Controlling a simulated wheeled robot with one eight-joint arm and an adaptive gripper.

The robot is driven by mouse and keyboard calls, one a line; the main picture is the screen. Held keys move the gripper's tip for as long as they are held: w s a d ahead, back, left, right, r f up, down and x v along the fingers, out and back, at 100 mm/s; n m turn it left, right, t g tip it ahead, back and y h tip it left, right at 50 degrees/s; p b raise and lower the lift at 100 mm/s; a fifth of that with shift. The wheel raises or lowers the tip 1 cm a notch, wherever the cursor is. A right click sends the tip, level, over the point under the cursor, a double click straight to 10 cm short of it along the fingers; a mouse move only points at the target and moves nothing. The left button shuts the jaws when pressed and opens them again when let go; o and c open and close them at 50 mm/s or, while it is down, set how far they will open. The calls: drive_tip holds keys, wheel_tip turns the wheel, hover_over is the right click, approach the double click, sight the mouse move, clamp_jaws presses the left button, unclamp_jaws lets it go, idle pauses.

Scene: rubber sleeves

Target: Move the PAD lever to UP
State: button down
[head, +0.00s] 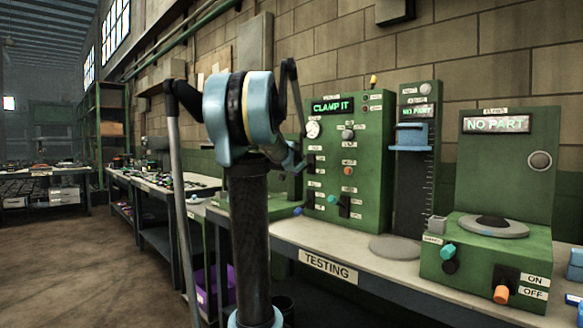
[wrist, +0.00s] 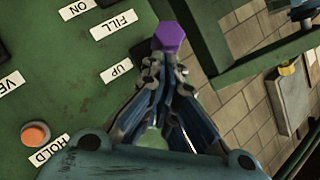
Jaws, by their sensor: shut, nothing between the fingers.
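In the wrist view my gripper (wrist: 160,68) is shut and empty, its fingertips just below a purple hexagonal knob (wrist: 170,38). I cannot tell if they touch it. The knob is beside the UP label (wrist: 117,70) on the green panel; no PAD label is readable, so I cannot confirm that it is the PAD lever's. My fingers hide what is under the knob.
The wrist view shows an orange button (wrist: 36,133) by a HOLD label, and FILL and ON labels above. A green bar structure (wrist: 235,60) stands close at right. In the head view, a gauge column (head: 414,150) and a "NO PART" tester (head: 490,250) stand right on the bench.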

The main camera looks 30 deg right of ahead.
drive_tip(key=d+v, duration=0.1)
drive_tip(key=v, duration=1.2)
drive_tip(key=shift+s+r, duration=0.2)
drive_tip(key=shift+s, duration=0.15)
idle(0.4)
drive_tip(key=s+a+f+n+g+y, duration=0.3)
drive_tip(key=s+a+f+n, duration=0.2)
drive_tip(key=s+a+f, duration=0.5)
drive_tip(key=s+a+f+n+g+y, duration=0.3)
drive_tip(key=s+a+f+n, duration=0.3)
drive_tip(key=s+a+f, duration=0.5)
drive_tip(key=s+a+f+n+g+y, duration=0.3)
drive_tip(key=s+a+f+n, duration=0.3)
drive_tip(key=f, duration=1.5)
drive_tip(key=s+a, duration=0.4)
drive_tip(key=a, duration=0.2)
drive_tip(key=shift+s+f+y, duration=0.2)
drive_tip(key=shift+s+y, duration=0.15)
drive_tip(key=shift+y, duration=0.05)
